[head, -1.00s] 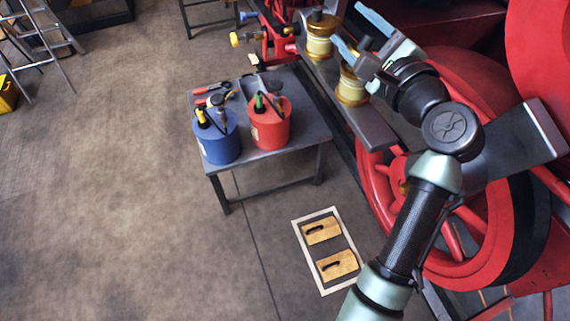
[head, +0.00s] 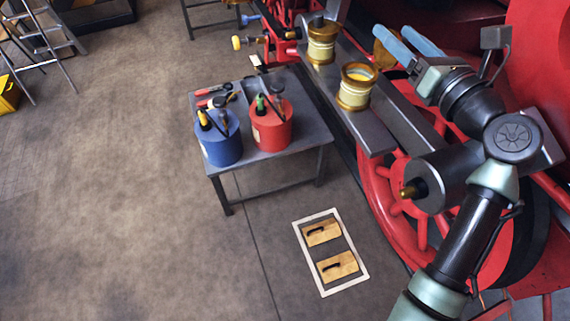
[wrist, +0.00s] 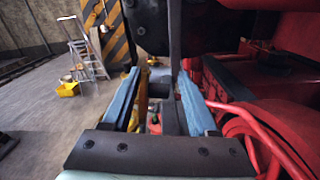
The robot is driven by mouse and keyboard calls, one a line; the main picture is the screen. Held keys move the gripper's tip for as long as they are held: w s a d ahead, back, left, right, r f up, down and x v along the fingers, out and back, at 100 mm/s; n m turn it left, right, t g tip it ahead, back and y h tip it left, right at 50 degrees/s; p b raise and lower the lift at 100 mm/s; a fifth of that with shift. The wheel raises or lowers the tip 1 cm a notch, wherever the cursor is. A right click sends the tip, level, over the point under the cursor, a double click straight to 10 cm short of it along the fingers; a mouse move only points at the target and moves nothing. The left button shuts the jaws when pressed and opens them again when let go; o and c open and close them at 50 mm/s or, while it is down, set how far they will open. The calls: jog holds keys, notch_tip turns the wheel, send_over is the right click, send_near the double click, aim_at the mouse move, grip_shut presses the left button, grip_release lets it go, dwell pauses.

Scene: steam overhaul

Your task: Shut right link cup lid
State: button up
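Two brass and cream cups stand on a grey bar of the red engine. The nearer, right-hand cup (head: 356,88) is open, with yellow showing inside its rim. A brass piece, seemingly its raised lid (head: 384,56), stands up at its right rear, partly behind my fingers. The farther cup (head: 320,42) is covered and has a dark knob on top. My gripper (head: 391,30) is open, its two blue fingers apart beside the raised lid. I cannot tell whether they touch it. In the wrist view the fingers are apart, with brassy shapes beyond them.
A grey table (head: 310,118) holds a blue can (head: 220,145), a red can (head: 272,128) and tools. A red spoked wheel (head: 385,205) is below my arm. A framed mat (head: 353,283) with two wooden blocks lies on the floor. The left floor is largely clear.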

jog(key=s+d+r+b, duration=0.15)
jog(key=s+r, duration=0.25)
jog(key=r, duration=0.5)
jog(key=s+a+f+n+h+b, duration=0.1)
jog(key=a+f+n+h+b, duration=0.25)
jog(key=a+n, duration=0.85)
jog(key=s+a+f+n+h+b, duration=0.15)
jog(key=a+f+n, duration=0.4)
jog(key=n, duration=1.25)
jog(key=s+f+n+t+b, duration=0.1)
jog(key=s+f+t+b, duration=0.2)
jog(key=f+b, duration=0.4)
jog(key=s+a+f+n+t+b, duration=0.1)
jog(key=s+f+t+b, duration=0.3)
jog(key=b, duration=1.9)
jog(key=s+a+f+n+t+h+b, duration=0.1)
jog(key=s+f+n+t+b, duration=0.1)
jog(key=s+f+b, duration=0.4)
notch_tip(320, 180, down, 5)
jog(key=t+b, duration=0.1)
jog(key=b, duration=0.9)
jog(key=shift+s, duration=0.2)
